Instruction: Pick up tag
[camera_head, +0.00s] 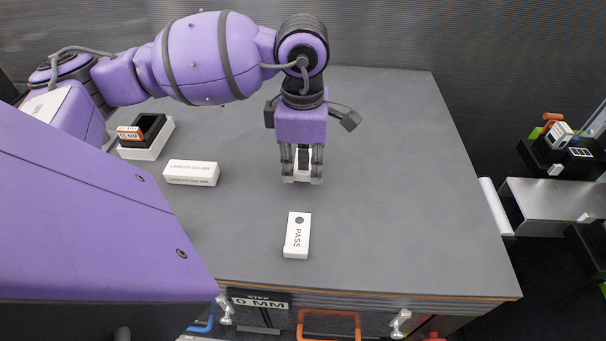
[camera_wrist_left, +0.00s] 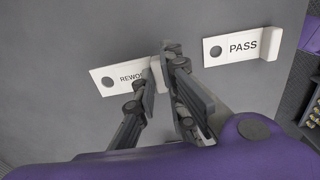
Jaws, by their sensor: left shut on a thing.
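A white tag reading "REWO", the rest of its word hidden by a finger, shows in the left wrist view (camera_wrist_left: 106,80). My left gripper (camera_head: 302,179) is shut on its raised white end, pointing down over the middle of the table. In the left wrist view the gripper (camera_wrist_left: 159,73) has its two fingers on either side of that end. I cannot tell whether the tag touches the table. A second white tag marked PASS (camera_head: 296,236) lies flat nearer the front edge, apart from the gripper; it also shows in the left wrist view (camera_wrist_left: 237,48). My right gripper is not in view.
The grey table (camera_head: 400,180) is clear to the right. A white length block (camera_head: 191,172) lies left of the gripper. A black open box on a white base (camera_head: 148,151) with an orange label stands farther left. A metal bench (camera_head: 555,203) stands beyond the right edge.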

